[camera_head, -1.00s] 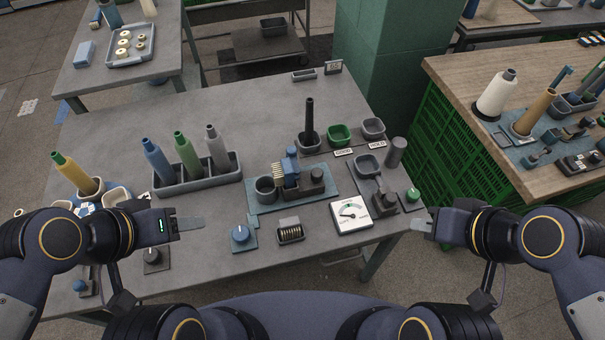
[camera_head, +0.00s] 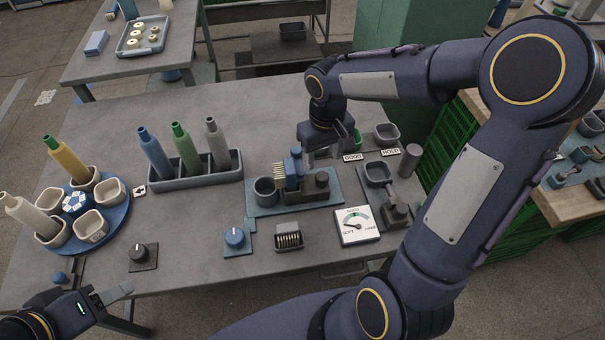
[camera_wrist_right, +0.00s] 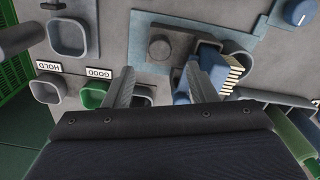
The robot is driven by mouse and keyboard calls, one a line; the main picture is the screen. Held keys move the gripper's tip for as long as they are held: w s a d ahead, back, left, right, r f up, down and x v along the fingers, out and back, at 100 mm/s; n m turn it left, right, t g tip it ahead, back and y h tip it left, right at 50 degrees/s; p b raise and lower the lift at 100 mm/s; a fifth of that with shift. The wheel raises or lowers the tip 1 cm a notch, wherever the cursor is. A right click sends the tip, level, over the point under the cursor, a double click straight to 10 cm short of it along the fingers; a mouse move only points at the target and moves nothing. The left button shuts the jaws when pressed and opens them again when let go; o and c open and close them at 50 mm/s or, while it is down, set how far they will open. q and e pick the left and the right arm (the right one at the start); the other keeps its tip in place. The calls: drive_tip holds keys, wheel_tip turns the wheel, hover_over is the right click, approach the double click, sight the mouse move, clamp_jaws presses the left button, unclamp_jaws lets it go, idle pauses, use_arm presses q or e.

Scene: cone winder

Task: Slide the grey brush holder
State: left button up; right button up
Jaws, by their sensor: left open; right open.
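A small grey cup (camera_wrist_right: 144,93), which I take to be the brush holder, shows in part between the fingers in the right wrist view. In the head view my right arm hides it and the dark upright handle that stood in it. My right gripper (camera_head: 320,155) points down at that spot. In the right wrist view its fingers (camera_wrist_right: 160,75) are spread to either side of the cup, and I cannot tell whether they touch it. My left gripper (camera_head: 122,291) is open and empty off the table's front left edge.
A dial gauge (camera_head: 356,226) and a bobbin rack (camera_head: 228,171) are nearby.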

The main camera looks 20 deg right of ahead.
sight(323, 176)
wheel_tip(323, 176, down, 8)
drive_tip(key=shift+r, duration=0.25)
drive_tip(key=shift+d, duration=0.1)
clamp_jaws()
